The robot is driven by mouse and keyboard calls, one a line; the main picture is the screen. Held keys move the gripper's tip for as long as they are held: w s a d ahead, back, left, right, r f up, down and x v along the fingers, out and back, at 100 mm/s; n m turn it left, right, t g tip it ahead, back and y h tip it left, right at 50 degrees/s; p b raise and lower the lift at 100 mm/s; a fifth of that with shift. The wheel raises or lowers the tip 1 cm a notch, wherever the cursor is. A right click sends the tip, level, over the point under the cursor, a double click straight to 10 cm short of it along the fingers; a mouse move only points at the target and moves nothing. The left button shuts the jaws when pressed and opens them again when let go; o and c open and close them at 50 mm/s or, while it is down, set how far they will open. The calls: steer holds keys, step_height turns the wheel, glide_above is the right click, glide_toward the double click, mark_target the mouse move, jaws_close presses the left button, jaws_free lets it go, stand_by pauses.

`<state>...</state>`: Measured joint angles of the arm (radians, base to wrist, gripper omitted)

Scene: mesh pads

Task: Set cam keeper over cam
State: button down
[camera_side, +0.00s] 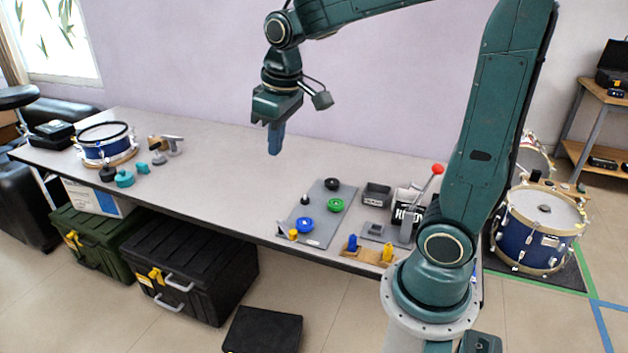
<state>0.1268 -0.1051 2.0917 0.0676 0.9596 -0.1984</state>
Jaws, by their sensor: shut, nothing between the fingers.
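My gripper (275,150) hangs high above the middle of the table, with its blue fingers together and pointing down. Nothing shows between them. A grey mat (318,230) lies on the table to the right of and below my gripper in the picture. On it are a black round part (332,184), a green ring-like part (335,204), a blue round part (305,224), a small black knobbed part (304,201) and a small yellow part (293,235). All stand apart from my gripper. I cannot tell which are the cam and the cam keeper at this size.
A press with a red-knobbed lever (437,169) stands right of the mat, beside a dark grey bin (376,195). A wooden block (368,252) with blue and yellow pieces sits at the front edge. A snare drum (104,145) stands far left. The table's middle is clear.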

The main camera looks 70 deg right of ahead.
steer(key=w+d+f+g, duration=0.2)
steer(key=w+d+f, duration=0.4)
steer(key=w+f, duration=0.3)
steer(key=g, duration=0.3)
glide_toward(282, 225)
steer(key=shift+y, duration=0.3)
steer(key=a+r, duration=0.1)
steer(key=w+a+r, duration=0.1)
steer(key=a+r, duration=0.1)
steer(key=r, duration=0.1)
steer(key=shift+w+a, duration=0.3)
steer(key=shift+a, duration=0.1)
steer(key=shift+f, duration=0.1)
steer(key=shift+s+d+f, duration=0.1)
steer(key=shift+s+f, duration=0.95)
steer(key=shift+f, duration=0.5)
steer(key=shift+s+a+f, duration=0.1)
steer(key=shift+s+f, duration=1)
steer(key=shift+f, duration=0.5)
steer(key=shift+s+d+f, duration=0.1)
steer(key=shift+s+f, duration=0.95)
steer(key=shift+f, duration=0.5)
